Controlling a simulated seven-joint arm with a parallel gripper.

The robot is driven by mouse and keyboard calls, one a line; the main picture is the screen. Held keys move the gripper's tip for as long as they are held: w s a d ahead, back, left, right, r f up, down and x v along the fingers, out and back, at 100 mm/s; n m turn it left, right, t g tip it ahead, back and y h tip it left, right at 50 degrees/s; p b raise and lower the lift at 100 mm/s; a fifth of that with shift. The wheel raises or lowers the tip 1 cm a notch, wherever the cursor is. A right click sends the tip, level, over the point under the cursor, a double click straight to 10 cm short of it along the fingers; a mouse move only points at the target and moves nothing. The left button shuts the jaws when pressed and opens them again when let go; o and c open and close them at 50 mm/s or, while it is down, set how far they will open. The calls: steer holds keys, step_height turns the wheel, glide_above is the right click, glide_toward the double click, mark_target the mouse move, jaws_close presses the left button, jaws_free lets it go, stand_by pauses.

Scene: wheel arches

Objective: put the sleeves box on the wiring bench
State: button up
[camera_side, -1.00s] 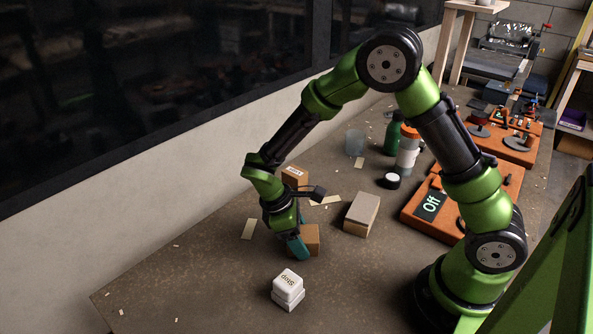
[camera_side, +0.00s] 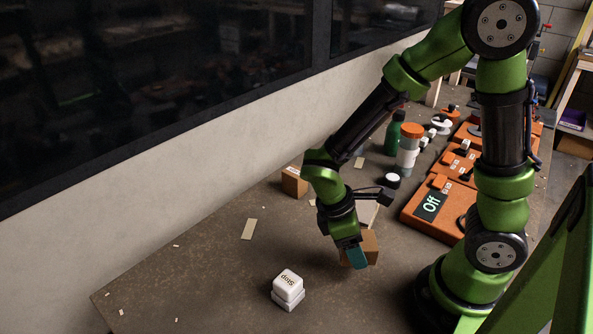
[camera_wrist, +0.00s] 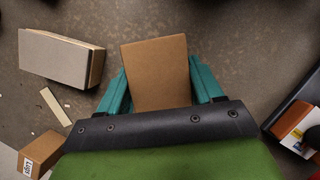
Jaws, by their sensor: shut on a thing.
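My gripper (camera_side: 357,256) is shut on a plain brown cardboard box (camera_side: 371,245), with a teal finger on either side. In the wrist view the box (camera_wrist: 158,75) sits between both fingers; no label shows on its visible face, so I cannot read whether it says sleeves. A second brown box (camera_side: 294,181) with a white label stands on the tabletop near the wall; in the wrist view its label (camera_wrist: 27,167) seems to read "Lugs". No surface is marked as the wiring bench, and I cannot tell which it is. The gap under the held box is unclear.
A grey-topped block (camera_side: 367,211) stands just behind my gripper. A white "Stop" block (camera_side: 288,288) is at the front. A green bottle (camera_side: 394,133) and an orange-capped container (camera_side: 409,148) stand behind. The left tabletop is mostly clear.

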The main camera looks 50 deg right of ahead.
mark_target(372, 246)
steer(key=s, duration=0.1)
steer(key=s+r, duration=0.1)
steer(key=s, duration=0.1)
steer(key=shift+s+d+r, duration=0.15)
steer(key=shift+d, duration=0.1)
steer(key=w+d+r+m+g+y, duration=0.15)
steer(key=w+r+m, duration=0.35)
steer(key=w, duration=0.5)
steer(key=w+d+r+m+t+y, duration=0.1)
steer(key=w+d+r+m, duration=0.15)
steer(key=w+r, duration=0.55)
steer(key=w+a+f+m+t+h, duration=0.1)
steer(key=a+f+m+t+h, duration=0.2)
steer(key=a, duration=0.7)
steer(key=w+a+f+m+t+h, duration=0.25)
steer(key=a+t, duration=0.35)
steer(key=a, duration=0.4)
steer(key=w+a+f+m+t+h, duration=0.15)
steer(key=a+m+t+h, duration=0.25)
steer(key=a, duration=0.6)
steer(key=shift+t, duration=0.25)
steer(key=f, duration=0.5)
steer(key=shift+s+f, duration=0.25)
steer(key=shift+s, duration=0.1)
steer(key=shift+f, duration=2.15)
steer(key=shift+f, duration=0.25)
